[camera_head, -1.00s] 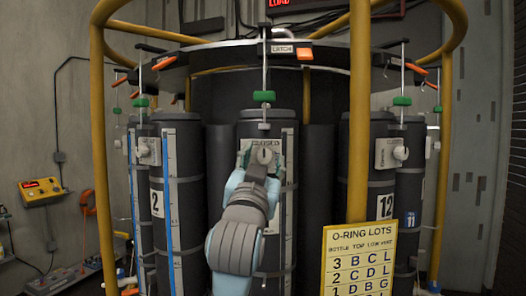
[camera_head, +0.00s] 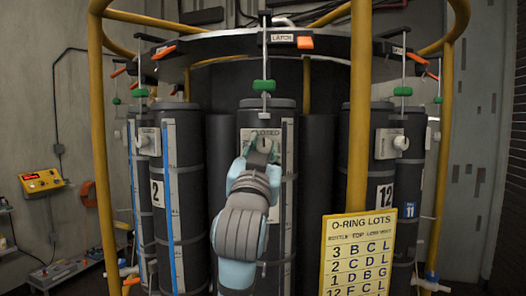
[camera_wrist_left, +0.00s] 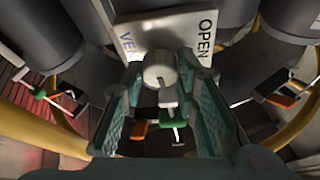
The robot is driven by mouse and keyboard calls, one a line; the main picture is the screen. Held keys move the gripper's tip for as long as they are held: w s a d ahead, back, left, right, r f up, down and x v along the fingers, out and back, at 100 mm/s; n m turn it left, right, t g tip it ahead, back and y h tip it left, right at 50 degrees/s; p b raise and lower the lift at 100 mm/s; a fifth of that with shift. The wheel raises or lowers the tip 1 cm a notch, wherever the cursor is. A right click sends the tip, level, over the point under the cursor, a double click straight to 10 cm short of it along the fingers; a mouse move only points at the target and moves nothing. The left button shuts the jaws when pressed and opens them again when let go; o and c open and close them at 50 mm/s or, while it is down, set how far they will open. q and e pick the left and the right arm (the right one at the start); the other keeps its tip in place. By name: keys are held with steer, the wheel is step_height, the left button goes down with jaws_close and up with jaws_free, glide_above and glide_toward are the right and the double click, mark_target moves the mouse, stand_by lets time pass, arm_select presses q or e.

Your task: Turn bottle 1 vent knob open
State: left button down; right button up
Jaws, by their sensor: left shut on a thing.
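Bottle 1 (camera_head: 267,104) is the dark grey cylinder in the middle of the head view. Its pale vent plate (camera_head: 275,135) is on the upper front. My left gripper (camera_head: 262,151) is in front of the plate, shut on the vent knob, and hides most of it in the head view. In the left wrist view the round pale vent knob (camera_wrist_left: 159,68) with its small tab sits between my two green-padded fingers (camera_wrist_left: 165,100). The plate behind it (camera_wrist_left: 180,30) carries the words VENT and OPEN. My right gripper is not in view.
Bottles 2 (camera_head: 183,200) and 12 (camera_head: 365,160) stand on either side. Yellow posts (camera_head: 358,120) frame the rack. A yellow O-ring lots board (camera_head: 357,250) stands at front right. A green piece (camera_head: 264,85) hangs on a rod above the middle bottle.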

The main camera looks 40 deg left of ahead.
arm_select(q)
steer(key=n+g+y, duration=0.1)
steer(key=n, duration=0.2)
steer(key=n+g+y+b, duration=0.1)
steer(key=n+y, duration=0.1)
steer(key=n, duration=0.2)
steer(key=shift+w+d, duration=0.1)
steer(key=shift+d, duration=0.05)
steer(key=n+g+y+b, duration=0.1)
steer(key=n+g, duration=0.1)
steer(key=n, duration=0.3)
steer(key=shift+d, duration=0.1)
steer(key=n+g, duration=0.1)
steer(key=n, duration=0.1)
steer(key=n+g+y, duration=0.1)
steer(key=n, duration=0.1)
steer(key=shift+w+r+n+g+p, duration=0.1)
steer(key=shift+r+n+g+p, duration=0.1)
steer(key=shift+n+g+p, duration=0.1)
steer(key=n+g+p, duration=0.1)
steer(key=n, duration=0.2)
steer(key=n+g+p, duration=0.1)
steer(key=n, duration=0.2)
steer(key=c, duration=1.2)
jaws_free()
steer(key=shift+h, duration=0.3)
steer(key=shift+c, duration=0.2)
steer(key=shift+d, duration=0.1)
steer(key=v, duration=0.7)
steer(key=shift+d, duration=0.4)
